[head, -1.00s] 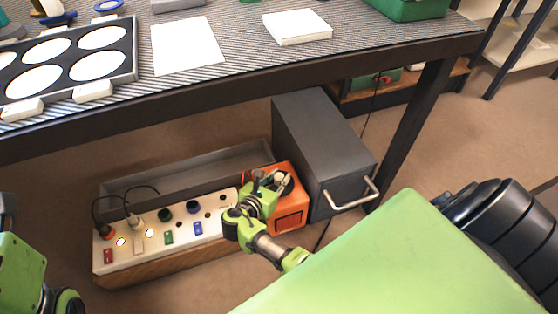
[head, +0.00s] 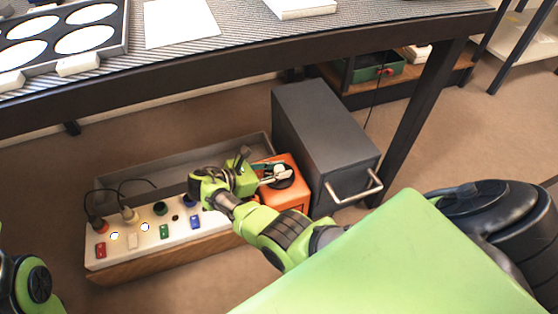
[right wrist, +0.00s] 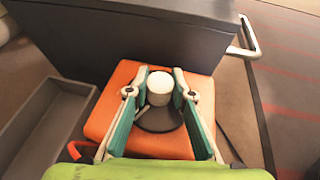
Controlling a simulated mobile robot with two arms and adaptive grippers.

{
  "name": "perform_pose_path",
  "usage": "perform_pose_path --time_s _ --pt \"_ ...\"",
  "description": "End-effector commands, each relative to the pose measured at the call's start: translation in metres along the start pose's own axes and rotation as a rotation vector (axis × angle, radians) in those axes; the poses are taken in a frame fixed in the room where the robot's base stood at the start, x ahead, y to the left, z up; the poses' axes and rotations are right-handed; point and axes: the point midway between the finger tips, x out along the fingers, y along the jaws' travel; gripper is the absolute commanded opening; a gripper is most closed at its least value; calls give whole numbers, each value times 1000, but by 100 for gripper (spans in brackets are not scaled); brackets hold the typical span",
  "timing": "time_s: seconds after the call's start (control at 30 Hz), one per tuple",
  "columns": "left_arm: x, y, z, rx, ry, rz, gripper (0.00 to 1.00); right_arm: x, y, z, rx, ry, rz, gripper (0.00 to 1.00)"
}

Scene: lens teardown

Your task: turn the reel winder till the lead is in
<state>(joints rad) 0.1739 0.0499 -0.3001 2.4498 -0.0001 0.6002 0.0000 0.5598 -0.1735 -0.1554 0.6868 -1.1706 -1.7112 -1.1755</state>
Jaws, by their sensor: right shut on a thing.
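The reel winder is an orange box (head: 292,195) on the floor under the bench, with a dark round disc on top. In the right wrist view the orange box (right wrist: 110,97) fills the middle, and a white knob (right wrist: 160,84) stands on the dark disc (right wrist: 160,118). My right gripper (head: 280,172) is over the winder, shut on the knob; in the right wrist view its fingers (right wrist: 161,88) stand on either side of the knob. I cannot make out a lead running into the winder. My left gripper is out of view.
A dark grey cabinet (head: 318,135) with a handle stands right of the winder. A white socket panel (head: 150,232) with plugged black cables and a grey tray (head: 160,178) lie to its left. The bench edge (head: 230,58) hangs above; a bench leg (head: 415,125) is at right.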

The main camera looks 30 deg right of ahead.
Motion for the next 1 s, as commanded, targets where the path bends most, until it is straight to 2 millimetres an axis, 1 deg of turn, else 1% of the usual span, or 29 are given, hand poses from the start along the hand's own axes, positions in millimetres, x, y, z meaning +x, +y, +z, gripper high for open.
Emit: perform_pose_path --time_s 0.33,0.37,0.4,0.43,0.83,1.0 --pt "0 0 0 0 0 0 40 2 0 0 1 0 -3 1" --pt "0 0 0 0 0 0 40 2 0 0 1 0 -3 25" --pt "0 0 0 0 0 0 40 2 0 0 1 0 -3 35" --pt "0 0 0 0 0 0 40 2 0 0 1 0 -3 40" --pt "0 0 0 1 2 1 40 0 0 2 1 0 -2 40" --pt "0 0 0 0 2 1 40 -5 0 15 5 -1 -2 40"
